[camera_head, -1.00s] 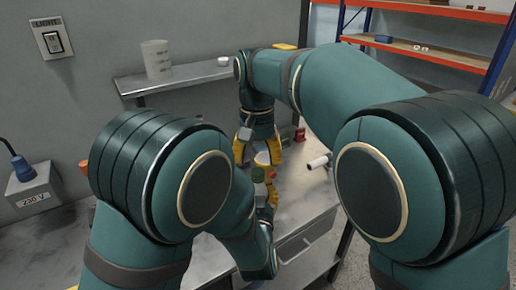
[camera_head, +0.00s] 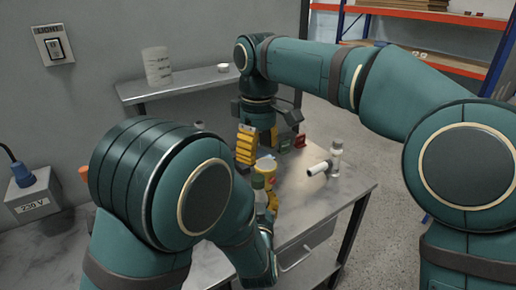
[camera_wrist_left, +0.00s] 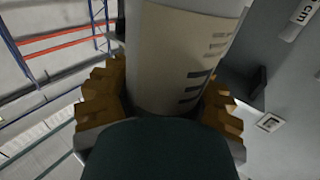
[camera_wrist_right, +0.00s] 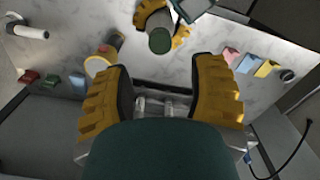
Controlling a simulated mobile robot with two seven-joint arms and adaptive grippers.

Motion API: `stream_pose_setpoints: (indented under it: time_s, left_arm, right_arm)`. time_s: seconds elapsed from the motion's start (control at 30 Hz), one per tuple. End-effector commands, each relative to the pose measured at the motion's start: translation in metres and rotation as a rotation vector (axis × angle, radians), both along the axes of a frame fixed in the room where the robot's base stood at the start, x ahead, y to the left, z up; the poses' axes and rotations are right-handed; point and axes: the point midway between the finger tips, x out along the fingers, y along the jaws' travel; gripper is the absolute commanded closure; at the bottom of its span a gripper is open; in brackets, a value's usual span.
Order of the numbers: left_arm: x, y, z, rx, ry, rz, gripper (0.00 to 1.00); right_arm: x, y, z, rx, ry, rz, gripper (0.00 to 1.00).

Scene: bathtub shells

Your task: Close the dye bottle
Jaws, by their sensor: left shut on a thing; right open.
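The dye bottle (camera_wrist_left: 180,60) has a pale cylinder body with dark graduation marks in the left wrist view. My left gripper (camera_wrist_left: 165,88) is shut around its body. In the head view the bottle's dark green top (camera_head: 258,182) shows above my left gripper (camera_head: 270,203). The right wrist view looks down on this green top (camera_wrist_right: 160,41); whether it is a seated cap is unclear. My right gripper (camera_wrist_right: 162,66) is open and empty, with its fingers apart from the bottle. In the head view my right gripper (camera_head: 259,142) is above and behind the bottle.
A yellow-rimmed round object (camera_head: 266,165) stands close to the bottle. A white pipe-like piece (camera_head: 319,168) lies on the metal table (camera_head: 345,185). Small red (camera_head: 300,141) and green (camera_head: 284,141) pieces lie behind. A wall shelf (camera_head: 190,80) holds a pale beaker (camera_head: 157,67).

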Motion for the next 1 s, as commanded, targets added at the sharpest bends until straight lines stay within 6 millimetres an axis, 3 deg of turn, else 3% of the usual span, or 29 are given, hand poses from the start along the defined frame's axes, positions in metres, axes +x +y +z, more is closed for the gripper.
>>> stream_pose_setpoints:
  time_s: [0.27, 0.7, 1.0]
  left_arm:
    - [0.0, 0.0, 0.0, 0.0, -0.001, 0.0, 1.0]
    - [0.0, 0.0, 0.0, 0.0, -0.001, 0.0, 1.0]
    - [0.0, 0.0, 0.0, 0.0, -0.001, 0.0, 1.0]
  right_arm:
    - [0.0, 0.0, -0.006, -0.001, 0.002, -0.002, 0.43]
    - [0.0, 0.0, -0.066, -0.001, 0.003, -0.003, 0.43]
    - [0.0, 0.0, -0.08, 0.001, 0.001, -0.004, 0.43]
